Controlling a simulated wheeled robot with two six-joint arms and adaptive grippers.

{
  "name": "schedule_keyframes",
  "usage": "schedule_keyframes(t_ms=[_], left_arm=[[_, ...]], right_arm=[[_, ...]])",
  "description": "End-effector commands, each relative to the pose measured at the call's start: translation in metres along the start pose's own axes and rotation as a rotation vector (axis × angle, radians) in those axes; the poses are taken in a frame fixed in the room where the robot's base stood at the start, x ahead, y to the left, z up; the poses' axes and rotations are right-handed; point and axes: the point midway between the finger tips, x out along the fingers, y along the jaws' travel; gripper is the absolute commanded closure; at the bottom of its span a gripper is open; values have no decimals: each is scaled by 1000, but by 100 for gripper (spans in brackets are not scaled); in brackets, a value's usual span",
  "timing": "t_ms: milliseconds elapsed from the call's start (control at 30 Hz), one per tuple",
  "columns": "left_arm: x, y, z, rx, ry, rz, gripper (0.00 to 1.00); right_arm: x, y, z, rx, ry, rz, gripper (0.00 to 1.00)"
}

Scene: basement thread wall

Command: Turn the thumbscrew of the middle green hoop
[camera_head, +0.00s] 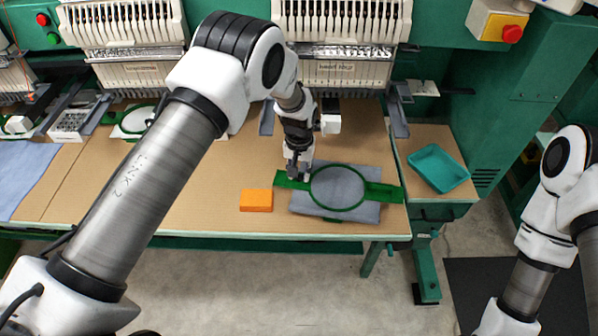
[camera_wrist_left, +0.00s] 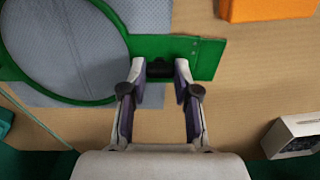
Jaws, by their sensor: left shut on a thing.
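The green hoop (camera_head: 338,208) lies on the table's front half with grey-blue cloth (camera_head: 340,184) in it and flat green arms to both sides. In the left wrist view its ring (camera_wrist_left: 124,60) shows at upper left, with a green arm (camera_wrist_left: 208,58) running right. A small dark thumbscrew (camera_wrist_left: 159,69) sits at the ring's edge. My left gripper (camera_head: 296,176) points down at the hoop's left side. The exact contact is hard to see. My right gripper is out of frame.
An orange block (camera_head: 256,200) lies left of the hoop. A teal tray (camera_head: 438,168) stands to the right. A white box (camera_head: 330,122) is behind the hoop, also in the wrist view (camera_wrist_left: 297,137). Embroidery machines (camera_head: 340,45) line the back. Another green hoop (camera_head: 137,120) is farther left.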

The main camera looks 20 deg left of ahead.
Motion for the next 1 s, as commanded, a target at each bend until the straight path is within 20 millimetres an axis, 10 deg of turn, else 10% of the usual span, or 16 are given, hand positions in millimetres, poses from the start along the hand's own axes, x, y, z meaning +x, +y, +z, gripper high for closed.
schedule_keyframes(t_ms=[433,467,500,1000], left_arm=[[1,0,0,10,0,0,100],[1,0,0,10,0,0,59],[1,0,0,10,0,0,45],[-24,0,-2,9,5,0,44]], right_arm=[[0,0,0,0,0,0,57],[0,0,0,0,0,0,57],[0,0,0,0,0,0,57],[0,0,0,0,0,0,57]])
